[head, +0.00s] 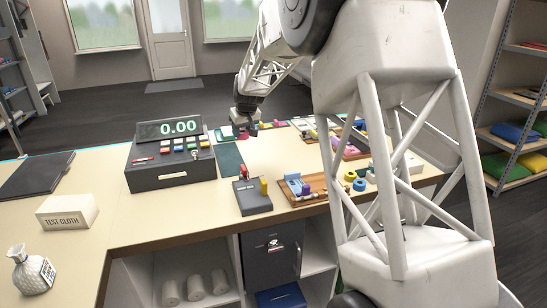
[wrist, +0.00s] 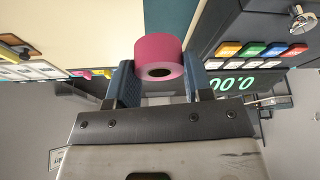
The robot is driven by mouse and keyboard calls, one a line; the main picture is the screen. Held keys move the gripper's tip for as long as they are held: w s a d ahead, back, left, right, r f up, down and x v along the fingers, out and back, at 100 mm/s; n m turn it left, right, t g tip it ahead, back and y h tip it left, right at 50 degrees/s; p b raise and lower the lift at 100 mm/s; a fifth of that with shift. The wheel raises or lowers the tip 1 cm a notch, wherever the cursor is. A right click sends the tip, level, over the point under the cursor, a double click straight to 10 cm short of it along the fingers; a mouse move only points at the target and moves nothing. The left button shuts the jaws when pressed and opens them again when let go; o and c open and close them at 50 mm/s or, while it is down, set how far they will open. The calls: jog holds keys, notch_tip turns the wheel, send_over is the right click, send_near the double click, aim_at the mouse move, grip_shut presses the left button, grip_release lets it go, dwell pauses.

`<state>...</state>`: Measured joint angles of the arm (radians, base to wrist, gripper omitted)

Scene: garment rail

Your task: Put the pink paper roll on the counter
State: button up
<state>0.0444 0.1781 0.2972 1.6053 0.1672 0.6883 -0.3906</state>
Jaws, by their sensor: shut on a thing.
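The pink paper roll (wrist: 160,56) is between the two fingers of my gripper (wrist: 157,85) in the wrist view, with its dark core hole facing the camera. My gripper is shut on it. In the head view my gripper (head: 244,127) is over the back part of the counter (head: 230,222), just right of the cash register (head: 170,160). The roll is small and mostly hidden there. I cannot tell whether it touches the counter.
A dark green mat (head: 231,160) lies beside the register. A card reader (head: 252,197) and a wooden tray (head: 310,198) of small items stand nearer the front. A test cloth box (head: 67,212) and white vase (head: 32,270) are left. Bare counter lies around the front left.

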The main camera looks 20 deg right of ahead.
jog(key=s+d+m+h, duration=0.1)
jog(key=s+d+m, duration=0.35)
jog(key=d, duration=1.45)
jog(key=s+d+m+h, duration=0.1)
jog(key=s+d, duration=0.6)
jog(key=d, duration=1.1)
jog(key=shift+n, duration=0.25)
jog(key=shift+w+d+f, duration=0.1)
jog(key=shift+f, duration=2.45)
jog(key=shift+f, duration=3.15)
jog(key=shift+f, duration=1.85)
jog(key=shift+f, duration=0.1)
